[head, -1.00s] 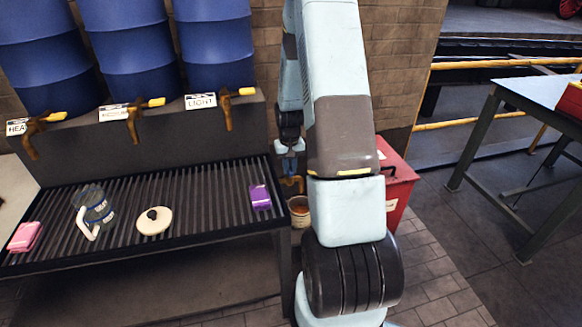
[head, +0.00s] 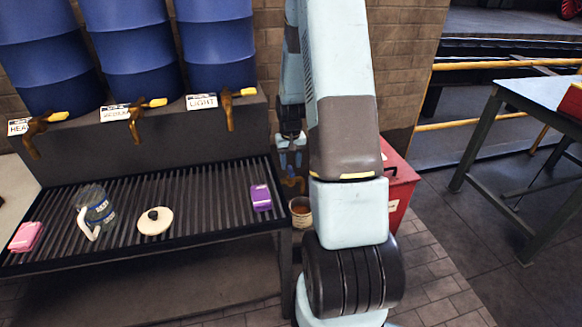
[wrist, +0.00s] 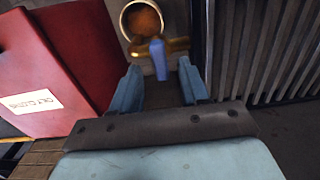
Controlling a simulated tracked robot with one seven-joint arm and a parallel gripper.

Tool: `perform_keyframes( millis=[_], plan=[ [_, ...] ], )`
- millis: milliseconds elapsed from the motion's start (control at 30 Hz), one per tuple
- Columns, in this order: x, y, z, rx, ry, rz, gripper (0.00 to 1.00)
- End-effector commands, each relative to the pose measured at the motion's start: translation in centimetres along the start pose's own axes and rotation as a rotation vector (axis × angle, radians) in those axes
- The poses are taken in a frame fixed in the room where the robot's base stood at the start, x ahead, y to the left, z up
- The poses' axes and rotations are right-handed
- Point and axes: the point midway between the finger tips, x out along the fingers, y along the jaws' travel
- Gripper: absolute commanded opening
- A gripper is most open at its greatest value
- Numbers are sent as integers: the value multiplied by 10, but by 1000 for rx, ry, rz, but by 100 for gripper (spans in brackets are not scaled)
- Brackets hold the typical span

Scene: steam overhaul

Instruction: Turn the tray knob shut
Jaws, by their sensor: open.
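The tray knob (wrist: 158,60) is a blue lever on a brass tap (wrist: 175,45) at the side of the slatted tray table (head: 150,245). In the wrist view it points toward my gripper (wrist: 158,68), roughly centred between the fingertips. The jaws are open, one finger each side, with no contact visible. In the head view my gripper (head: 291,158) points down just above the brass tap (head: 293,184), at the table's right end. The knob itself is hard to make out there.
A bucket with brown contents (wrist: 143,22) stands below the tap. A red cabinet (head: 398,185) is close on the right. Blue drums (head: 135,50) with yellow-handled taps stand behind. A jug (head: 94,208), a white lid (head: 155,222), and purple (head: 261,198) and pink (head: 26,237) items lie on the slats.

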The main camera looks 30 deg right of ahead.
Motion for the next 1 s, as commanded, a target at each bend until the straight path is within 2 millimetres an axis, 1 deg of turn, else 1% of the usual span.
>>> perform_keyframes(
  millis=[33,300,500,600,700,1000],
  plan=[
    [-10,0,-1,0,4,0,45],
    [-60,0,-1,1,5,0,45],
    [-92,0,0,1,3,0,45],
    [-103,0,0,0,2,0,45],
    [-109,0,0,0,1,0,45],
    [-112,0,0,1,0,0,45]
  ],
)
